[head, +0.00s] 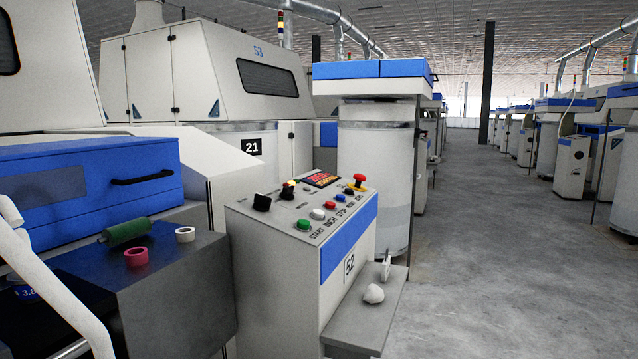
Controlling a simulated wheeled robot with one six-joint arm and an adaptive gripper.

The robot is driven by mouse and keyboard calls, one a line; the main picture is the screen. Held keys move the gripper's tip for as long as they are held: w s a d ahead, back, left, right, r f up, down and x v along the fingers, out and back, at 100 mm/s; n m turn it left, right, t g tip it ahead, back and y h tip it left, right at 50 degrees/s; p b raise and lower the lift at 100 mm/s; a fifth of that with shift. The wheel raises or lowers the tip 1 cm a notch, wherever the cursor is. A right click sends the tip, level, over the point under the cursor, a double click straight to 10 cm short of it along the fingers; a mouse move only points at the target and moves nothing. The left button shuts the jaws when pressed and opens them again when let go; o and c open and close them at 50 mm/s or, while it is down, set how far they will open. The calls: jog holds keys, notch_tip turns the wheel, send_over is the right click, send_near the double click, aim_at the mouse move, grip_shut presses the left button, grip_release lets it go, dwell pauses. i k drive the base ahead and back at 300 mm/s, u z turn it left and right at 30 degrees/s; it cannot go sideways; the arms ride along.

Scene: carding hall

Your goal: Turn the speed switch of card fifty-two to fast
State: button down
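The control box (292,268) of card fifty-two stands in the middle, with the number 52 on its right side. A display (321,180) with red characters sits at the back. My gripper is not in view.
Several coloured push buttons, including a green one (303,224), and a red mushroom button (358,179) share the panel. A grey shelf (358,333) juts out at its right. A dark bench (165,300) holds a green roller and two rings. The right aisle floor (490,260) is clear.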

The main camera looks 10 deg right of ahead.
aim_at(262, 202)
jog(key=z, duration=0.05)
jog(key=k, duration=1)
jog(key=z, duration=1.15)
jog(key=i, duration=2.2)
jog(key=u, duration=0.3)
jog(key=i, duration=1.05)
jog(key=u, duration=1.6)
jog(key=i, duration=0.65)
jog(key=u, duration=0.6)
